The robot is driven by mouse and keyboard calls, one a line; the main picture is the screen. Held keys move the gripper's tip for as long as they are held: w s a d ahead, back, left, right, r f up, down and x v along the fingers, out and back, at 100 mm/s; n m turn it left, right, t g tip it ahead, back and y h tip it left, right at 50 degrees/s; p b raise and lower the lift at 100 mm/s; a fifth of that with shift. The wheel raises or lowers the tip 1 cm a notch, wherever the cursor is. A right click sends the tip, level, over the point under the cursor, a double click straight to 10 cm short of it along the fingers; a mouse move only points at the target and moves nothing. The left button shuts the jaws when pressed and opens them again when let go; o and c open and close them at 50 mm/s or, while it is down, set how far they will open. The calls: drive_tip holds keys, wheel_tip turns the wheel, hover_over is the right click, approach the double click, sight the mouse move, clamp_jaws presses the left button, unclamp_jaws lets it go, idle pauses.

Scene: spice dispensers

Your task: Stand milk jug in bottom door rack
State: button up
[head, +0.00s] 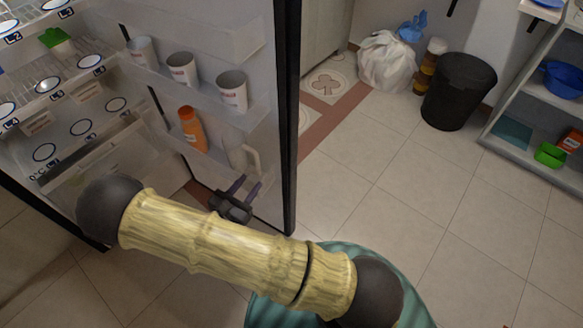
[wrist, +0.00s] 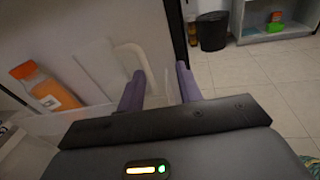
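The milk jug (head: 236,150) is pale with a looped handle on its right side. It stands about upright in the bottom door rack (head: 206,172), to the right of an orange bottle (head: 193,129). The rack's clear front wall partly veils it. In the wrist view the jug (wrist: 101,66) and its handle show left of and behind the fingers. My gripper (head: 247,184) is just in front of the rack, below the handle. Its two purple fingers (wrist: 158,78) are spread with nothing held between them. I cannot tell whether the left finger touches the handle.
The upper door rack holds white cups (head: 182,69). Fridge shelves (head: 75,85) with labelled circles are at left. The door's dark edge (head: 285,120) stands right of my gripper. A black bin (head: 458,90) and a shelf unit (head: 540,110) are farther off. The tiled floor at right is clear.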

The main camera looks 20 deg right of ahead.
drive_tip(key=s+d+r+m+g+y, duration=0.1)
drive_tip(key=s+d+r+m+g, duration=0.25)
drive_tip(key=d+m+g, duration=0.3)
drive_tip(key=s+d+r+m+g+y, duration=0.2)
drive_tip(key=s+d+m+g, duration=0.3)
drive_tip(key=m+g, duration=0.2)
wheel_tip(320, 180, up, 11)
drive_tip(key=d+m+t+y, duration=0.1)
drive_tip(key=m+t+y, duration=0.2)
drive_tip(key=m+y, duration=0.6)
drive_tip(key=m, duration=0.4)
drive_tip(key=shift+s+d+f+t, duration=0.2)
drive_tip(key=shift+d+t, duration=0.15)
drive_tip(key=w+p+v, duration=0.2)
drive_tip(key=p+v, duration=0.7)
drive_tip(key=w+r+p+v, duration=0.1)
drive_tip(key=w+p+v, duration=0.1)
drive_tip(key=p+v, duration=0.8)
drive_tip(key=shift+d, duration=0.35)
drive_tip(key=shift+w, duration=0.15)
